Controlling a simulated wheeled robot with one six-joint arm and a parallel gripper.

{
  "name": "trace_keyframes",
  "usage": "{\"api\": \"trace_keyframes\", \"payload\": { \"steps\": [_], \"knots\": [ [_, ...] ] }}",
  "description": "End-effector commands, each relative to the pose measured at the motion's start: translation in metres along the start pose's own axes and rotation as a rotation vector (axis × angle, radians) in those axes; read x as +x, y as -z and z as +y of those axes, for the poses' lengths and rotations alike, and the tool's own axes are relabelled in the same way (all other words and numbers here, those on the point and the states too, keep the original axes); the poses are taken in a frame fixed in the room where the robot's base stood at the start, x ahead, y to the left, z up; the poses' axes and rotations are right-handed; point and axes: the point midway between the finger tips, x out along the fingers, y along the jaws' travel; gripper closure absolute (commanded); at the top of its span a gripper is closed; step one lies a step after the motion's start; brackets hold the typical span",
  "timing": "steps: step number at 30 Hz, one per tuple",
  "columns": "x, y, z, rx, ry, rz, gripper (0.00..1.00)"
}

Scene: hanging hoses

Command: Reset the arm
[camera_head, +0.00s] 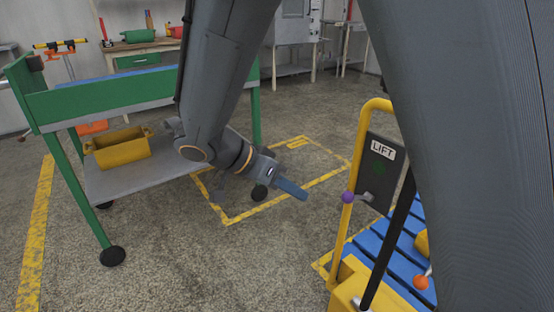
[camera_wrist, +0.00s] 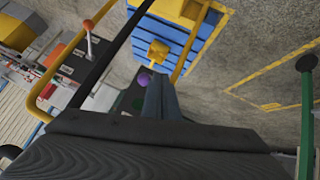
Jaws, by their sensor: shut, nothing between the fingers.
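My gripper (camera_head: 291,189) is at the end of my grey arm in the middle of the head view, held above the concrete floor. It is shut and empty, with its blue fingers together and pointing to the lower right. In the wrist view my gripper (camera_wrist: 161,84) shows its fingers side by side in the centre, with nothing between them. My arm comes down from the top of the head view and bends at the wrist beside the green cart (camera_head: 110,101). The gripper is apart from the cart and from the yellow lift frame (camera_head: 347,225).
A yellow bin (camera_head: 118,149) sits on the cart's lower shelf. The lift panel (camera_head: 376,170) and blue slatted deck (camera_head: 394,247) stand to the right. Yellow tape (camera_head: 240,216) marks the floor below my gripper. A workbench (camera_head: 140,44) is at the back. Open floor lies centre-front.

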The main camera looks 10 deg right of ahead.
Motion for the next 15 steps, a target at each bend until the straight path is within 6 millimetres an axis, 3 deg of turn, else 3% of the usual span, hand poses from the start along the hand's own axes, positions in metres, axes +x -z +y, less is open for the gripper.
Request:
{"api": "trace_keyframes", "payload": {
  "steps": [5, 15],
  "knots": [
    [0.000, -0.002, 0.012, -0.065, -0.002, -0.050, 1.00],
    [-0.013, -0.027, 0.080, -0.525, 0.140, -0.365, 1.00]
  ]
}}
